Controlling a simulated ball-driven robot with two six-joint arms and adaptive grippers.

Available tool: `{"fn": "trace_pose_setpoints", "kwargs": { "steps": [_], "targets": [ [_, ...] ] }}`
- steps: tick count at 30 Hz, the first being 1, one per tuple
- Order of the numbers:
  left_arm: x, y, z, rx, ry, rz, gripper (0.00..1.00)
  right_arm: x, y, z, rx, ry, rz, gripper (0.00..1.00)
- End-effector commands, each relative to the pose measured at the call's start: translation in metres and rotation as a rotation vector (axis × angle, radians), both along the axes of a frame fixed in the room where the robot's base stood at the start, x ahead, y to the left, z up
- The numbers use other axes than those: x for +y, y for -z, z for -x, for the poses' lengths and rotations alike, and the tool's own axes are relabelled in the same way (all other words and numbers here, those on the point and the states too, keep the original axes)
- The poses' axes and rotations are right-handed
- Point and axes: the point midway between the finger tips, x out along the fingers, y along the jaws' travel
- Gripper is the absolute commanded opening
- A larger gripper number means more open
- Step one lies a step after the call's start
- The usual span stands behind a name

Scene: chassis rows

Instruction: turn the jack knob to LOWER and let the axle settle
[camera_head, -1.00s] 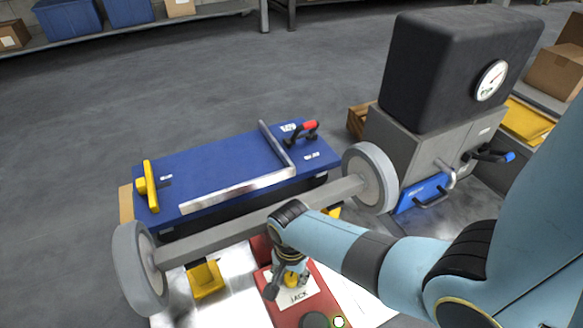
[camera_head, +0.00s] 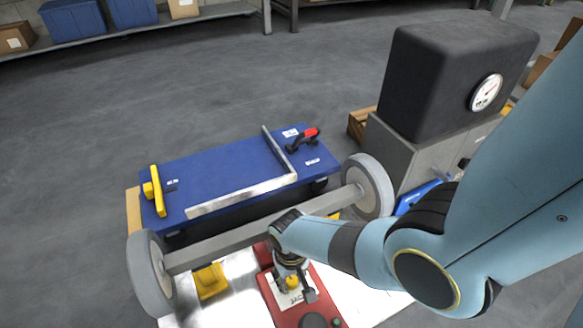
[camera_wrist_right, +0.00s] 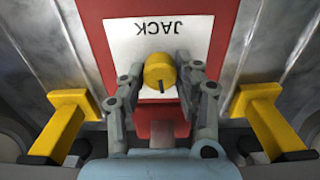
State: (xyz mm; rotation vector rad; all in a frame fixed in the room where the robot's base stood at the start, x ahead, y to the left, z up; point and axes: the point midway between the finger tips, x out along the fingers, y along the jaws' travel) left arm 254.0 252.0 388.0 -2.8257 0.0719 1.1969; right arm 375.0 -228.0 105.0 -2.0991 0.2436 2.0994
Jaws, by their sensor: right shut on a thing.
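The yellow jack knob (camera_wrist_right: 160,70) sits by the white JACK label (camera_wrist_right: 160,38) on the red jack (camera_wrist_right: 222,40). A dark line on the knob points toward the bottom of the wrist view. My right gripper (camera_head: 293,284) is shut on the knob, a finger on each side; it also shows in the wrist view (camera_wrist_right: 160,75). No LOWER marking is readable. The grey axle (camera_head: 235,236) with its two wheels (camera_head: 150,273) spans above the jack. Yellow supports (camera_head: 209,281) stand near it; whether it rests on them I cannot tell. My left gripper is out of view.
A blue cart (camera_head: 215,172) with a yellow stop, a metal rail and a red-handled clamp stands behind the axle. A grey cabinet (camera_head: 398,157) with a black gauge housing (camera_head: 440,75) stands at right. Open floor lies to the left.

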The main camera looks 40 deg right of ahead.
Motion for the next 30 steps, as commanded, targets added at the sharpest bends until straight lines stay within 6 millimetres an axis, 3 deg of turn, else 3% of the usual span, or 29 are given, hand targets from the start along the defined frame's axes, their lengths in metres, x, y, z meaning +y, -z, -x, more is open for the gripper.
{"fn": "trace_pose_setpoints", "kwargs": {
  "steps": [15,30],
  "targets": [
    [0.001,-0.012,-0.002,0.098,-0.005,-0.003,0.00,0.001,0.000,0.000,0.000,-0.458,0.000,0.00],
    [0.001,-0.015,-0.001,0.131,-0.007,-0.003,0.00,0.002,0.001,0.001,0.001,-0.671,0.000,0.00]
  ]
}}
